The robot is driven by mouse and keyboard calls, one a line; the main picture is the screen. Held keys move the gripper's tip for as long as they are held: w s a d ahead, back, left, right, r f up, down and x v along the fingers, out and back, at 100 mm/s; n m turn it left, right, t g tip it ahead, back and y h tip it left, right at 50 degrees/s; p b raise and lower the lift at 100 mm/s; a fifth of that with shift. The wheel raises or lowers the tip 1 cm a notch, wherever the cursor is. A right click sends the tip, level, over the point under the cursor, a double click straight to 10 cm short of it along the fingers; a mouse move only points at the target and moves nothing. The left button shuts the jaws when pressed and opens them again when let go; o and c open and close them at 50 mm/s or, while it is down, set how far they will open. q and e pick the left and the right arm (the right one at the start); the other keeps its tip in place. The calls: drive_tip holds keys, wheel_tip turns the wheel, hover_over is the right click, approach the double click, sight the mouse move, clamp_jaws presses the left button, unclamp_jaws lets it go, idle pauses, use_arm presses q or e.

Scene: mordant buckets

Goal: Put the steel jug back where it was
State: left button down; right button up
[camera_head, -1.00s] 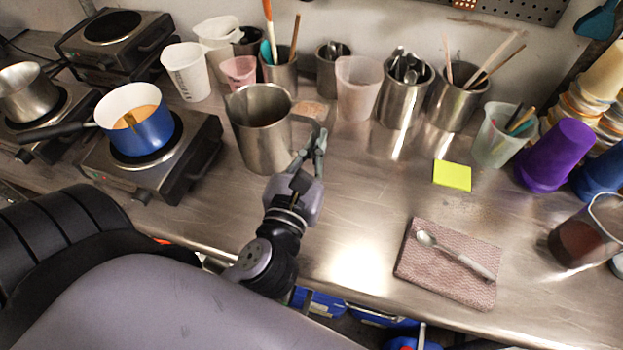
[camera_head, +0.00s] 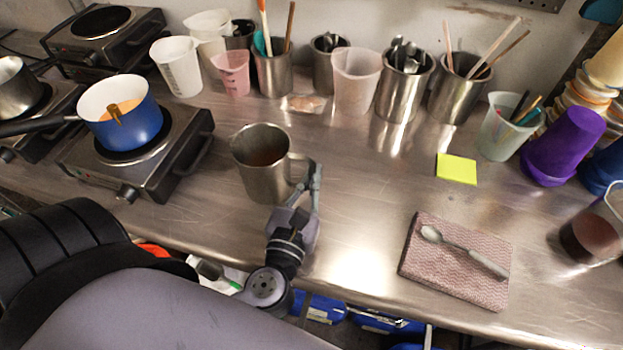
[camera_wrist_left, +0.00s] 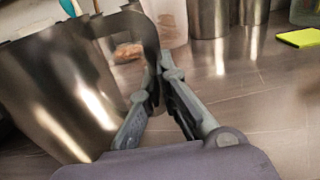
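The steel jug (camera_head: 262,175) is upright on or just above the bare steel bench, right of the front hot plate; I cannot tell whether its base touches. Its inside looks brownish. Its handle (camera_head: 298,168) points right. My left gripper (camera_head: 316,172) is at the handle. In the left wrist view the jug (camera_wrist_left: 60,85) fills the left side, and the fingers of my left gripper (camera_wrist_left: 162,68) close in on the handle from both sides near the tips. My right gripper is not in view.
A blue pot (camera_head: 122,115) stands on the front hot plate (camera_head: 165,165) to the left. Cups and steel canisters (camera_head: 403,90) line the back. A yellow note (camera_head: 456,169) and a folded cloth (camera_head: 430,270) with a spoon lie to the right. Bench between is clear.

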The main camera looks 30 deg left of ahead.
use_arm(q)
drive_tip(key=c, duration=2.3)
unclamp_jaws()
drive_tip(key=shift+f, duration=0.15)
drive_tip(key=o, duration=0.5)
drive_tip(key=shift+r, duration=0.2)
drive_tip(key=shift+s+d+f, duration=0.1)
drive_tip(key=shift+s+f, duration=0.1)
drive_tip(key=shift+s, duration=0.15)
drive_tip(key=b+v, duration=0.4)
drive_tip(key=v, duration=0.6)
drive_tip(key=shift+s+d, duration=0.1)
drive_tip(key=shift+s, duration=0.15)
drive_tip(key=shift+s+d+r, duration=0.1)
drive_tip(key=shift+s+r, duration=0.1)
drive_tip(key=shift+s, duration=0.2)
